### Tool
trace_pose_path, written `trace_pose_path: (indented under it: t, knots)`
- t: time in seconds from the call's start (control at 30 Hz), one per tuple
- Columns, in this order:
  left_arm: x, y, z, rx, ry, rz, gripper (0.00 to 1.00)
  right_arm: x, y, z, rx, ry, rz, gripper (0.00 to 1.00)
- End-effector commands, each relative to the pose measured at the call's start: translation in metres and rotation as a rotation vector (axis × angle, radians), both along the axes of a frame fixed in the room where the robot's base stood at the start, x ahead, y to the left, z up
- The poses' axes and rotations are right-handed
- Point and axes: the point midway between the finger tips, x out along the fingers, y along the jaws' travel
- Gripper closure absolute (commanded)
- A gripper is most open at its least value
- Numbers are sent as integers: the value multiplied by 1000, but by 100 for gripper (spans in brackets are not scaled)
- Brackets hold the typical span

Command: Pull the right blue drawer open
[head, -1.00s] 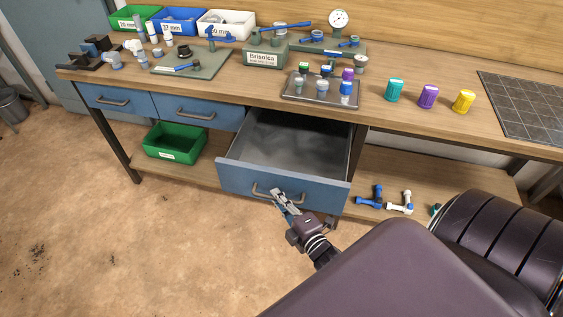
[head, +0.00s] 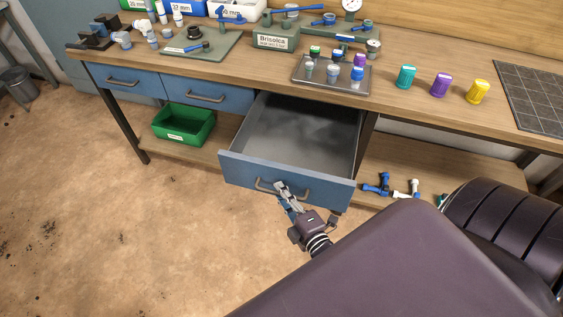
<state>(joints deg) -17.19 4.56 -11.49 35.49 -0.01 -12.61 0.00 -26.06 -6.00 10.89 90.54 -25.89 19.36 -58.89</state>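The right blue drawer (head: 240,169) stands far out from under the wooden bench in the head view. Its grey inside (head: 305,135) shows and looks empty. Its dark bar handle (head: 264,187) is on the front face. My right gripper (head: 282,190) is at the middle of this handle, with its fingers appearing closed around the bar. The fingers cover part of the handle. My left gripper is not in view.
Two blue drawers (head: 122,80) (head: 205,97) to the left are shut. A green bin (head: 183,136) and several pipe fittings (head: 377,184) lie on the lower shelf. A tray (head: 308,86) and coloured caps (head: 405,76) stand on the benchtop (head: 430,105). The floor in front is clear.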

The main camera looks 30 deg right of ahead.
Motion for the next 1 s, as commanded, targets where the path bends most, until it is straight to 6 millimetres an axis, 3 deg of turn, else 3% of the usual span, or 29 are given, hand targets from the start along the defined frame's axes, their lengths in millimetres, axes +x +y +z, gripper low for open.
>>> trace_pose_path:
  t: [0.23,0.7,1.0]
  knots:
    - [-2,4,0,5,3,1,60,-9,1,1,0,0,0,83]
    - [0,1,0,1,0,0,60,-99,6,14,0,3,-2,83]
    - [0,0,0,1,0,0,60,-119,8,18,0,-1,0,83]
